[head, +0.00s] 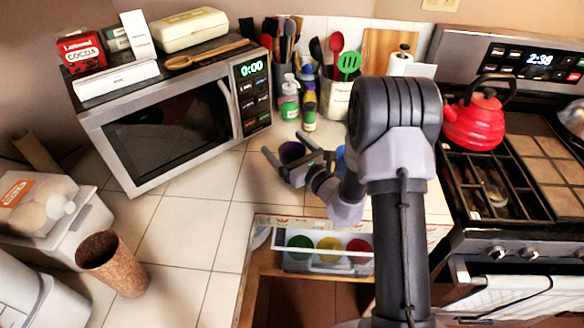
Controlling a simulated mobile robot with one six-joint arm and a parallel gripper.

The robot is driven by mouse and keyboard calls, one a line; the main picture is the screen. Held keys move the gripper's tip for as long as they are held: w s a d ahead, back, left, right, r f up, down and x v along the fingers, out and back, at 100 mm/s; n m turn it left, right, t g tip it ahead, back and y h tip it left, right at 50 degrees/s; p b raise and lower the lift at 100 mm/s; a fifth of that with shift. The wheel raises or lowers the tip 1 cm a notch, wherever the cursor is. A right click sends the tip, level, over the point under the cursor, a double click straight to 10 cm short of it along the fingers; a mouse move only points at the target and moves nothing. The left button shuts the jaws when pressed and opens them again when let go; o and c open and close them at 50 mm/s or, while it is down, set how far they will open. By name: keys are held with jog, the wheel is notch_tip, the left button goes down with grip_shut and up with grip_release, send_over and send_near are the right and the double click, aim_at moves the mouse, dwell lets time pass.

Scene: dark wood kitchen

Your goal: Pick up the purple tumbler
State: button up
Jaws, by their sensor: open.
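The purple tumbler (291,151) stands on the tiled counter in front of the microwave's right end. Only its upper part shows, as my gripper covers the rest. My gripper (284,144) is open, one finger to the left of the tumbler and the other to its right. The fingers look very near the tumbler, but I cannot tell whether they touch it.
A microwave (165,137) with boxes on top stands at the left. Bottles (289,98) and a utensil crock (336,98) stand behind. A blue object (340,155) is partly hidden by my arm. An open drawer (322,262) is below; a brown cup (112,264) stands at front left.

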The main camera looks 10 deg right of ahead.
jog(key=c, duration=1.9)
